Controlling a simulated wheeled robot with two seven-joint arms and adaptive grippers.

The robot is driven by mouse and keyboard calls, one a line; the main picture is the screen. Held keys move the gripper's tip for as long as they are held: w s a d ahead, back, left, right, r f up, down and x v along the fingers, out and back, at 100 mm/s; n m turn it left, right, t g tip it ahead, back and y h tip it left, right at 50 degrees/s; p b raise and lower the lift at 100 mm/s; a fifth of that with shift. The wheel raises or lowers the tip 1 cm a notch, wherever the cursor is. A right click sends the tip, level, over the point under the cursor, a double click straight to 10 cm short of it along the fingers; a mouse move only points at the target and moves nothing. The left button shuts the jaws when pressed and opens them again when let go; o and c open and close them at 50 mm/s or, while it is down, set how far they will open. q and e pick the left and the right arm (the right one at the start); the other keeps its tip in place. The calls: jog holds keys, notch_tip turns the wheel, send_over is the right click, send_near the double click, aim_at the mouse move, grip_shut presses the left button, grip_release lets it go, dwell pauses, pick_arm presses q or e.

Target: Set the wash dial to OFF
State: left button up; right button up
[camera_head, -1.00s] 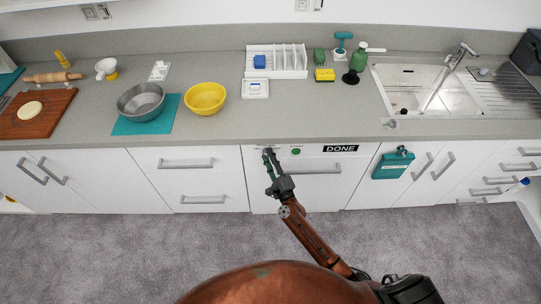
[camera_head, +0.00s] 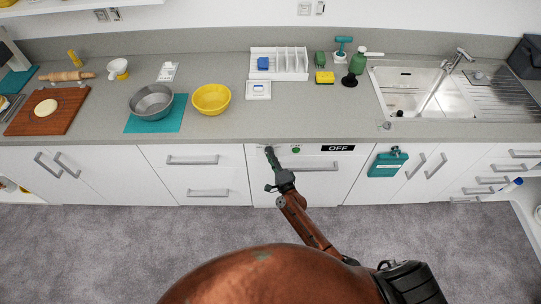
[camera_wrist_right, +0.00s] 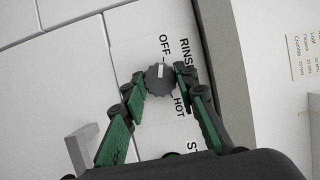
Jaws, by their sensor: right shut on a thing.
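The wash dial (camera_wrist_right: 160,84) is a dark grey ribbed knob with a white pointer mark, on the white front panel of the dishwasher (camera_head: 320,183). My right gripper (camera_wrist_right: 160,75) is shut on the dial, one green finger on each side; in the head view the gripper (camera_head: 268,152) covers most of it. In the wrist view the white mark points roughly towards the OFF label (camera_wrist_right: 165,45). The RINSE label (camera_wrist_right: 185,60) and HOT label (camera_wrist_right: 180,107) are beside the dial. The black display (camera_head: 338,148) reads OFF. My left gripper is not in view.
A green button (camera_head: 296,149) sits between the dial and the display. The dishwasher handle (camera_head: 315,168) is below. The counter edge runs just above the panel. The floor in front is clear.

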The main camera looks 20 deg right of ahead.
jog(key=shift+a, duration=0.15)
jog(key=o, duration=1.2)
jog(key=shift+c, duration=0.2)
jog(key=s+d, duration=0.1)
jog(key=s, duration=1.1)
jog(key=shift+d, duration=0.25)
jog(key=shift+w, duration=0.1)
